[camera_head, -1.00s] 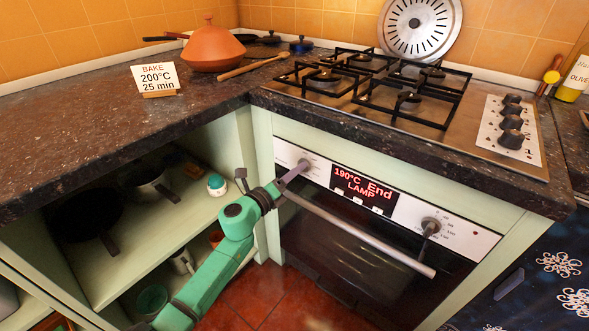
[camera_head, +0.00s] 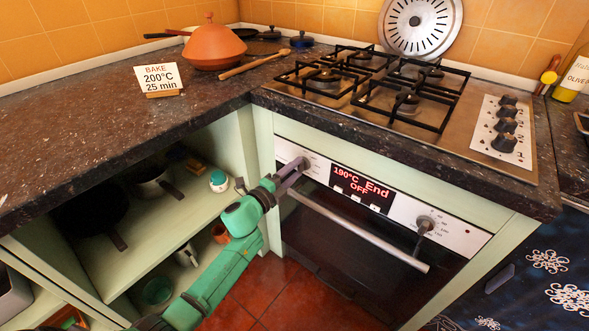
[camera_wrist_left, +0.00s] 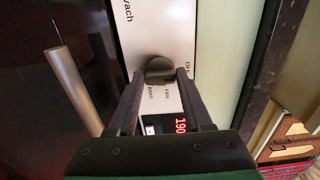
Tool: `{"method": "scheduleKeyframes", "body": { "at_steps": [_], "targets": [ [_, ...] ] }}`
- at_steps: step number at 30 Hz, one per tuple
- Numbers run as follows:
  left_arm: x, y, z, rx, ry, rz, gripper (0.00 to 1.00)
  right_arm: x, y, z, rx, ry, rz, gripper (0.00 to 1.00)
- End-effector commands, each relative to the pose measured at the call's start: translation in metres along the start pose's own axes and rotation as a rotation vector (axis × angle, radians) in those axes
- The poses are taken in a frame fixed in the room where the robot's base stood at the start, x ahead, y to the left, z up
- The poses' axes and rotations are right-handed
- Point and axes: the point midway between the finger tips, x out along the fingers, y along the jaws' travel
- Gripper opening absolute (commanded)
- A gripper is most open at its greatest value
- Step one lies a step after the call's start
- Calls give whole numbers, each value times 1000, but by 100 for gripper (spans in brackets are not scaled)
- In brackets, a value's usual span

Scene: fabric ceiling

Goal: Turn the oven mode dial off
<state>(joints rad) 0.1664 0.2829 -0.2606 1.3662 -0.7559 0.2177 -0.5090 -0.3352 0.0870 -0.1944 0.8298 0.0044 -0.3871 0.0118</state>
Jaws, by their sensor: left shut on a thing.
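The oven mode dial (camera_head: 303,162) is the left knob on the white oven panel (camera_head: 318,169). In the left wrist view the dark dial (camera_wrist_left: 159,68) sits between the two fingertips, with printed labels around it, among them one partly readable as OFF. My left gripper (camera_head: 298,168) is shut on the dial; it also shows in the left wrist view (camera_wrist_left: 160,75). The oven display (camera_head: 362,188) reads 190°C, End and OFF in red. The temperature knob (camera_head: 425,224) is at the right of the panel. My right gripper is not in view.
The oven door handle (camera_head: 360,232) runs just below the panel, close to my left arm. Above are the counter edge and the gas hob (camera_head: 400,95) with its black knobs. An open shelf (camera_head: 160,245) with pans lies to the left.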

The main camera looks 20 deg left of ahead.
Motion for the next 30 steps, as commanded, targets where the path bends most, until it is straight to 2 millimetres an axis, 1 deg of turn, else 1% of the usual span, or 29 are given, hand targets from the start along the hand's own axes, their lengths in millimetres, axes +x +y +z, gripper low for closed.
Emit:
{"method": "scheduleKeyframes", "body": {
  "at_steps": [14, 15, 16, 17, 26, 28, 30],
  "targets": [
    [0, 2, 0, -18, -1, 4, 0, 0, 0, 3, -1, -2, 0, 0],
    [0, 2, 0, -18, -1, 4, 61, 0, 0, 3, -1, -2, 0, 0],
    [0, 2, 0, -18, -1, 3, 73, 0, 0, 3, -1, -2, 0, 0],
    [0, 2, 0, -18, -1, 3, 80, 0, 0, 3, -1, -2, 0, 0],
    [-1, 1, 0, -16, 0, 1, 80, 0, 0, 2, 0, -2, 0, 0],
    [-4, 1, 0, -16, -1, 2, 80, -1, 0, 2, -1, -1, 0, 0],
    [-13, 1, 0, -16, -1, 2, 80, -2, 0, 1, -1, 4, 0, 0]
  ]
}}
